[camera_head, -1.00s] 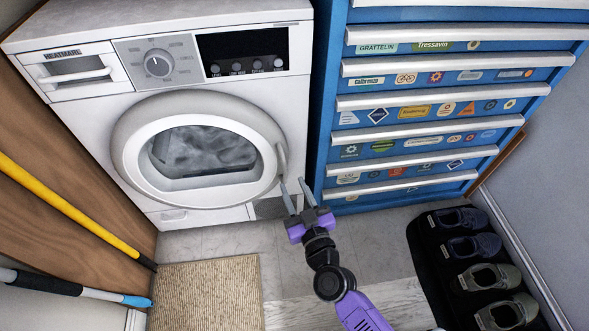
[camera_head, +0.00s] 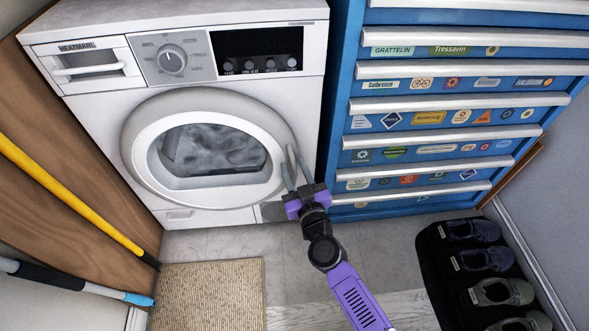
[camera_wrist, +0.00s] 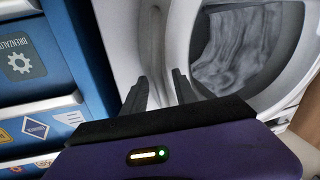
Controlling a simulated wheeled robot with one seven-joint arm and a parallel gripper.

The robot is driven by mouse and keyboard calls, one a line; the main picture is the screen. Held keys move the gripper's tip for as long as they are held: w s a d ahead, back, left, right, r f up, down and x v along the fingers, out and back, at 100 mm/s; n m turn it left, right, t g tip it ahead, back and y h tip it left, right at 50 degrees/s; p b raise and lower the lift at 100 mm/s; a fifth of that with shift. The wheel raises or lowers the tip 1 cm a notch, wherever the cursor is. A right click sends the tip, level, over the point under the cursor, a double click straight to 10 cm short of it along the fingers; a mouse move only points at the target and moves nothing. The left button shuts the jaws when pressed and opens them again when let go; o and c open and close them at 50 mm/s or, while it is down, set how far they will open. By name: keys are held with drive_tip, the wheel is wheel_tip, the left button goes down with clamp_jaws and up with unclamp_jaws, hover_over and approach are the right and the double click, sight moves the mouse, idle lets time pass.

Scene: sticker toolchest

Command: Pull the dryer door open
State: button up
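The white dryer (camera_head: 90,120) stands at the left with its round door (camera_head: 145,165) shut. The door has a white ring and a clear window showing grey cloth inside. My gripper (camera_head: 291,170) is at the right edge of the door, where the handle is. In the wrist view, the two dark fingers of my gripper (camera_wrist: 160,92) are spread apart. The white door rim (camera_wrist: 178,40) lies ahead of them, with a pale upright strip between the fingertips. Whether the fingers touch the handle cannot be told.
A blue tool chest (camera_head: 345,130) with stickered drawers stands close to the right of the dryer. Shoes on a black mat (camera_head: 437,265) lie at the lower right. A beige rug (camera_head: 210,290) lies in front. Yellow and blue-tipped poles lean at the left.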

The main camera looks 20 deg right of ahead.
clamp_jaws()
idle(1.3)
